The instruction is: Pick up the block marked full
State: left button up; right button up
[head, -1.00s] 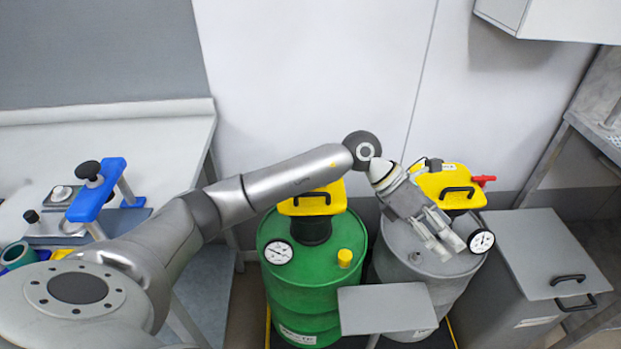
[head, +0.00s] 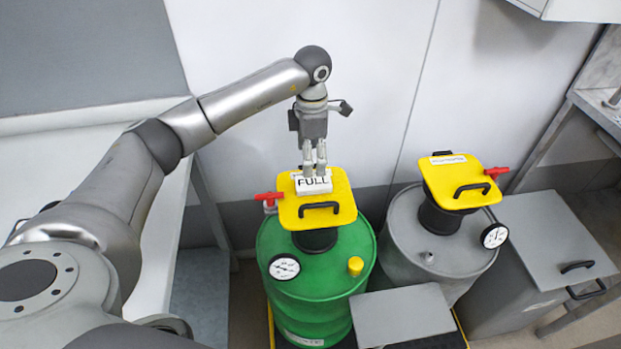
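The white block marked FULL (head: 313,185) is at the yellow top (head: 337,207) of the agitator on the green drum (head: 316,283), its black lettering facing me. My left gripper (head: 314,170) points straight down at the block from above. Its two fingers are close together and meet the block's upper edge. The fingertips are partly lost against the block, so I cannot tell whether they are closed on it or whether it is lifted. My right gripper is not in view.
A grey drum (head: 430,250) with another yellow-topped agitator (head: 463,180) stands to the right, a white label on it. A grey panel (head: 403,316) is in front of the drums. A grey cabinet (head: 550,245) stands at the right. My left arm covers much of the left bench.

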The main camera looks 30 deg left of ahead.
aim_at(313, 182)
pick_arm(q)
notch_tip(313, 182, down, 2)
jog(key=shift+d, duration=0.1)
jog(key=shift+f, duration=0.35)
jog(key=f, duration=0.1)
jog(key=f+p, duration=0.1)
jog(key=f, duration=0.2)
jog(key=shift+s+d+f+p, duration=0.15)
jog(key=shift+d+p, duration=0.1)
jog(key=shift+p, duration=0.15)
jog(key=shift+f, duration=0.25)
jog(key=shift+c, duration=0.5)
jog(key=c, duration=1)
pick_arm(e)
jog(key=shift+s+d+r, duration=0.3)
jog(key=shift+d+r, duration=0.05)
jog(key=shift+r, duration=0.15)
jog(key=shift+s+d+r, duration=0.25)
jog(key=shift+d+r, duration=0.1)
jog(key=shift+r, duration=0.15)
